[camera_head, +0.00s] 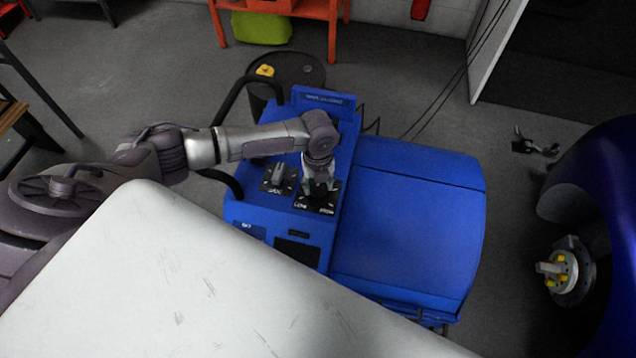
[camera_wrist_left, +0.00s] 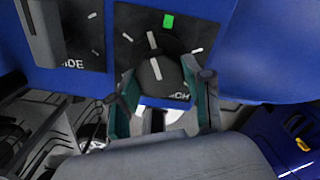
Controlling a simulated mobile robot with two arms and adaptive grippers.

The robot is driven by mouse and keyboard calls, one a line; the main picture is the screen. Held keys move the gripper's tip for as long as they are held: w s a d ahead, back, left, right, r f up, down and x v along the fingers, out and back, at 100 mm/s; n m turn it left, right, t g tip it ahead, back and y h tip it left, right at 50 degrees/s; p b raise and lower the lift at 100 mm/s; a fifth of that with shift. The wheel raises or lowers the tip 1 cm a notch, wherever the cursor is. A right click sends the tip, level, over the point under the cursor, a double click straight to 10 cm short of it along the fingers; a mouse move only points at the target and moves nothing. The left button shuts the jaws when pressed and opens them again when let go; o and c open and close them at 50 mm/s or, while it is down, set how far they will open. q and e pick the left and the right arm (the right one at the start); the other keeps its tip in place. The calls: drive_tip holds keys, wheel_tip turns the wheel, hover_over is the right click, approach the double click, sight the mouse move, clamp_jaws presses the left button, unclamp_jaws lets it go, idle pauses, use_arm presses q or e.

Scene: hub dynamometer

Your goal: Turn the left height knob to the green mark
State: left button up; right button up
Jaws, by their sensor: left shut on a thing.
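The height knob (camera_wrist_left: 155,72) is a dark round knob with white pointer lines, on a black plate whose lettering reads partly "HIGH". The green mark (camera_wrist_left: 168,21) is at the plate's top edge. The knob's upper white line points up, a little left of the green mark. My left gripper (camera_head: 320,186) comes down onto this plate (camera_head: 327,203) on the blue machine, hiding most of the knob in the head view. In the left wrist view its two fingers (camera_wrist_left: 163,88) are shut on the knob from both sides. My right gripper is not in view.
A second knob (camera_head: 279,177) on its own black plate is just left of the gripper; it also shows in the left wrist view (camera_wrist_left: 42,30). The blue machine's broad cover (camera_head: 410,220) lies to the right. A hub with yellow parts (camera_head: 558,270) is at the far right.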

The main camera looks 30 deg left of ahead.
sight(318, 186)
use_arm(q)
drive_tip(key=m, duration=0.5)
drive_tip(key=shift+b, duration=0.3)
drive_tip(key=shift+m, duration=0.3)
drive_tip(key=o, duration=1.2)
drive_tip(key=shift+c, duration=0.2)
drive_tip(key=shift+r, duration=0.1)
wheel_tip(318, 186, up, 12)
